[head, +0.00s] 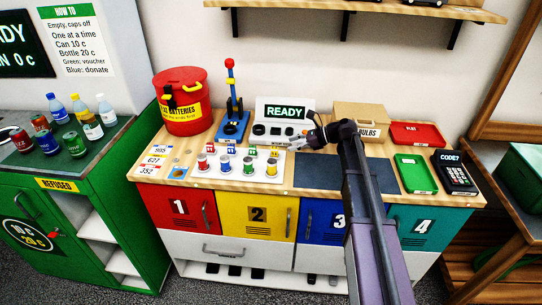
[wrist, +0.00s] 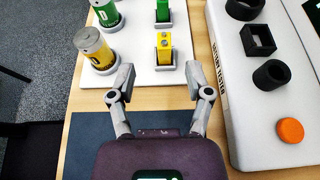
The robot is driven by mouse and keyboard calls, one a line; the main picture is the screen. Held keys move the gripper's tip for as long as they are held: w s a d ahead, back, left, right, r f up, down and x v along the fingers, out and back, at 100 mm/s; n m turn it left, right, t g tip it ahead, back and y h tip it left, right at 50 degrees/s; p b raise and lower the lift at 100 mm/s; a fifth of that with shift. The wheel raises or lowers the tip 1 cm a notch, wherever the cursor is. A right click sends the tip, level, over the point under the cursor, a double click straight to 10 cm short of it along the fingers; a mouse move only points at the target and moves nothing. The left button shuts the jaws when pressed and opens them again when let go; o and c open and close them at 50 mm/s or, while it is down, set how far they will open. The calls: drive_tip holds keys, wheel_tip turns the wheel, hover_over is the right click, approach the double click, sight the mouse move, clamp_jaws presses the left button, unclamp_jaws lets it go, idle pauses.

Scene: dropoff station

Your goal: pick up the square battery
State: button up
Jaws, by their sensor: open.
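Several small square-ended block batteries stand in holders on a white tray (head: 238,174). The yellow block battery (wrist: 164,46) is straight ahead of my gripper (wrist: 161,82) in the wrist view, with a green block battery (wrist: 163,14) beyond it. In the head view the yellow one (head: 273,155) is at the right end of the back row. My gripper (head: 304,141) is open and empty, just right of the tray. The yellow block lies beyond the gap between its fingertips, not held. Which block is meant cannot be told.
Round batteries (wrist: 94,48) stand left of the blocks. The tester (wrist: 262,92) with black sockets and an orange button is close on the right. A red battery bin (head: 184,105) and a blue lever press (head: 232,118) stand behind. The dark mat (head: 330,172) is clear.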

sight(275, 147)
drive_tip(key=shift+x, duration=1.1)
drive_tip(key=shift+a+b, duration=0.1)
drive_tip(key=shift+b, duration=0.2)
drive_tip(key=a+f+b, duration=0.1)
drive_tip(key=a+f, duration=0.1)
drive_tip(key=a, duration=0.1)
drive_tip(key=shift+w+b, duration=0.3)
drive_tip(key=shift+b, duration=0.05)
drive_tip(key=shift+a+f, duration=0.15)
drive_tip(key=shift+a, duration=0.6)
clamp_jaws()
